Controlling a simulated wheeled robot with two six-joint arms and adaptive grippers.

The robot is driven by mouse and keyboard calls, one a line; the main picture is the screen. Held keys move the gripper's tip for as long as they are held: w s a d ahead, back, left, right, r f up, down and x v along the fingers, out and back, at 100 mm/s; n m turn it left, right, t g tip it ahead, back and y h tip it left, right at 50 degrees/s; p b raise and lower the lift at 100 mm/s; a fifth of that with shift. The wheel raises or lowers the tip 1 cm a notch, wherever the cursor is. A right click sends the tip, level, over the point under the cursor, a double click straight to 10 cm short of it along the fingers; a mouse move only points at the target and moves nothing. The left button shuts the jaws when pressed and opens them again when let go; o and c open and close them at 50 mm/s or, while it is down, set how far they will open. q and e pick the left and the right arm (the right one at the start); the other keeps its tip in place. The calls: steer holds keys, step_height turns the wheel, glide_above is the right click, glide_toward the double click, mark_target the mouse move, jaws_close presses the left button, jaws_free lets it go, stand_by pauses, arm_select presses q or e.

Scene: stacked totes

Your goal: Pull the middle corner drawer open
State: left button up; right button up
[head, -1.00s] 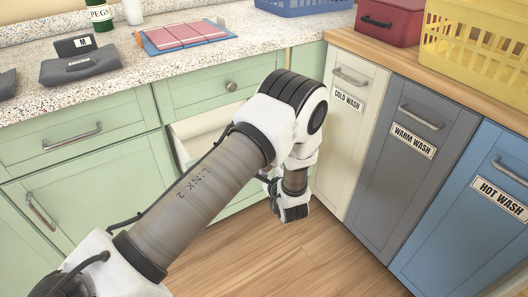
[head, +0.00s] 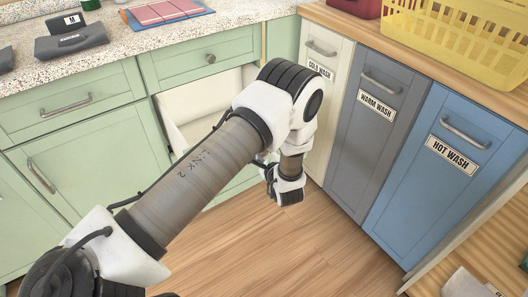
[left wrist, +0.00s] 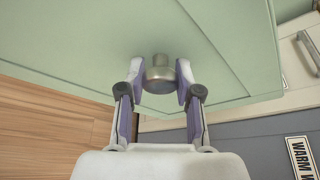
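The middle corner drawer (head: 196,112) stands partly open under the counter, below the top corner drawer (head: 205,62). Its pale inside shows in the head view, and my left arm hides much of its front. In the left wrist view its green front (left wrist: 120,40) fills the top, with a round metal knob (left wrist: 160,74). My left gripper (left wrist: 161,84) has one finger on each side of this knob, closed against it. In the head view my left wrist is low in front of the drawer and hides the fingers.
To the right stand the cold wash (head: 322,110), warm wash (head: 375,135) and hot wash (head: 440,180) fronts, close to my left wrist. A yellow basket (head: 465,40) sits on the wooden top. Wooden floor (head: 270,245) is clear.

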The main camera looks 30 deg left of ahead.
arm_select(q)
steer(key=o, duration=0.3)
steer(key=v, duration=0.7)
steer(key=shift+s+d, duration=0.15)
